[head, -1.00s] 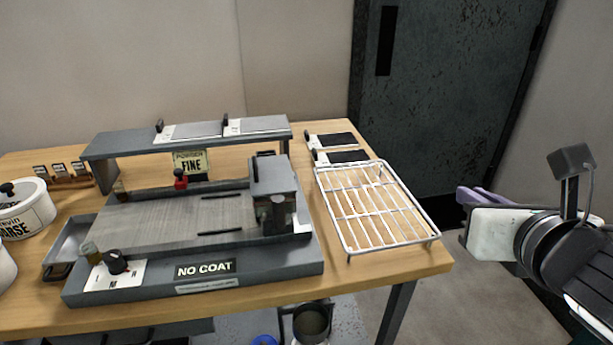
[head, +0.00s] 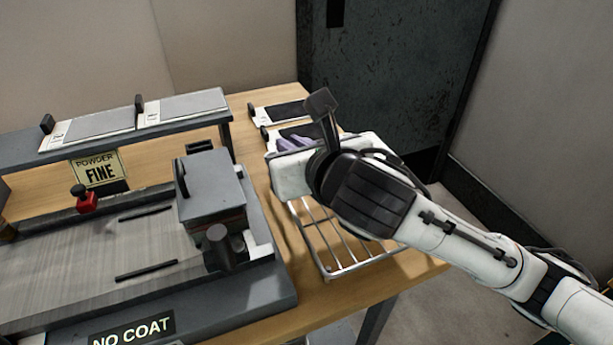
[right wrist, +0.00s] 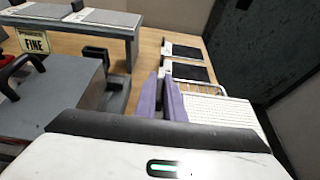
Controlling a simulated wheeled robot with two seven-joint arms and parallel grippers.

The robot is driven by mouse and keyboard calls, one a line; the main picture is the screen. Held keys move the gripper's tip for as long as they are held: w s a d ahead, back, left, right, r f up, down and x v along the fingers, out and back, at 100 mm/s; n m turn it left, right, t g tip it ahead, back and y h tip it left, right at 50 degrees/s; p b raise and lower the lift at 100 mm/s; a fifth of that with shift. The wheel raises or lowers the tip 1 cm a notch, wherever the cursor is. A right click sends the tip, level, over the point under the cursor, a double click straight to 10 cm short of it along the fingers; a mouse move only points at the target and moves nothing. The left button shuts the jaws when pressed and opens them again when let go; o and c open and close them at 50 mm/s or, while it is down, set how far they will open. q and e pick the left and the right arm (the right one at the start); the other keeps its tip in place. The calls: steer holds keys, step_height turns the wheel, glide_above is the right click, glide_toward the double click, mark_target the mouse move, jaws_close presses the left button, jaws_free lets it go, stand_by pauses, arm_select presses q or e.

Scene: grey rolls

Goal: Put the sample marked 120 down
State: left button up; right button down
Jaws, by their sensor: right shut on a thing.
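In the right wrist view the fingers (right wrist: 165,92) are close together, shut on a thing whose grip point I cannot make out. Two dark sample panels with white ends lie on the table: the farther one (head: 286,110) and the nearer one (head: 301,130). The nearer one (right wrist: 190,72) is right beyond my fingertips, its white end beside them. No 120 is legible on either. My left gripper is out of view.
A white wire rack (head: 345,268) stands under my right forearm. A grey coating machine (head: 210,175) with a NO COAT label fills the left. A grey shelf (head: 190,133) holds two light panels. A dark door stands behind the table.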

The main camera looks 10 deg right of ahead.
step_height(320, 180, down, 2)
steer(key=shift+s+f, duration=0.1)
steer(key=shift+f, duration=0.1)
steer(key=shift+f+b, duration=0.3)
step_height(320, 180, down, 3)
steer(key=shift+f+b, duration=0.1)
steer(key=shift+b, duration=0.45)
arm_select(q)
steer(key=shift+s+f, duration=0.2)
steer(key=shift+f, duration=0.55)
arm_select(e)
steer(key=c, duration=1.8)
jaws_free()
steer(key=shift+f, duration=0.1)
steer(key=shift+c, duration=0.2)
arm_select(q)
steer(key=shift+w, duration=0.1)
